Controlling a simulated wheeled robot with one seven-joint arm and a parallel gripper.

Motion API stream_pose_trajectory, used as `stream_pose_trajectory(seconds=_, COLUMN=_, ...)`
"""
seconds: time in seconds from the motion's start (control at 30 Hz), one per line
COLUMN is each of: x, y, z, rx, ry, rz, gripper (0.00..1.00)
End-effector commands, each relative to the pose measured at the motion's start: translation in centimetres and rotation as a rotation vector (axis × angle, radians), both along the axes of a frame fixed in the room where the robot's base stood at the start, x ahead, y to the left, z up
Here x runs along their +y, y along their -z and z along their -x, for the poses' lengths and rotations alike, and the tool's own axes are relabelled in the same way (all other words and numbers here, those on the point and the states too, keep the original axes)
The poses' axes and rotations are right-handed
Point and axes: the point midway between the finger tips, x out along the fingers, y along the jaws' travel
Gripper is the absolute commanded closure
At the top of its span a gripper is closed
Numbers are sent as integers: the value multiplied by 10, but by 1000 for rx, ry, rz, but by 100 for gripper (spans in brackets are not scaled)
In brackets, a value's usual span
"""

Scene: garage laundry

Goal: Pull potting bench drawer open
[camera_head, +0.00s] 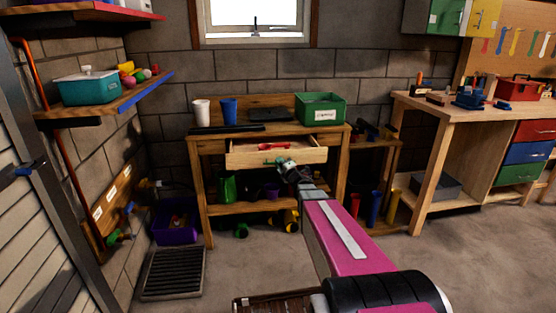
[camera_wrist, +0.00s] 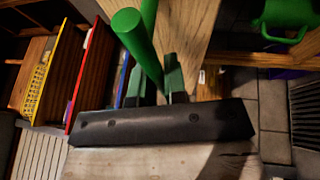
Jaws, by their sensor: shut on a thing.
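The potting bench (camera_head: 338,150) stands against the back wall. Its wooden drawer (camera_head: 308,155) is partly pulled out in the head view, with its inside showing and a red tool (camera_head: 276,147) in it. A green handle (camera_head: 271,162) is on the drawer front; in the wrist view it is a thick green bar (camera_wrist: 136,40) close to the wooden front (camera_wrist: 190,35). My gripper (camera_head: 284,166) is at the drawer front, shut on the handle. Its fingers (camera_wrist: 154,78) are beside the bar in the wrist view. The exact contact is partly hidden.
Cups (camera_head: 202,112) and a green box (camera_head: 319,108) stand on the bench top. A green can (camera_head: 227,187) and pots are on its lower shelf. A purple bin (camera_head: 176,234) and a dark grate (camera_head: 172,273) lie left. A workbench (camera_head: 440,110) stands right.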

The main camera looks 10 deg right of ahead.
Motion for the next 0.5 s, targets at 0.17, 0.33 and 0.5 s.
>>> stream_pose_trajectory(seconds=0.17, x=0, y=0, z=43, rx=2, ry=1, rz=2, gripper=100)
stream_pose_trajectory(seconds=0.33, x=0, y=1, z=59, rx=3, ry=1, rz=1, gripper=100)
stream_pose_trajectory(seconds=0.5, x=0, y=1, z=63, rx=2, ry=1, rz=2, gripper=100)
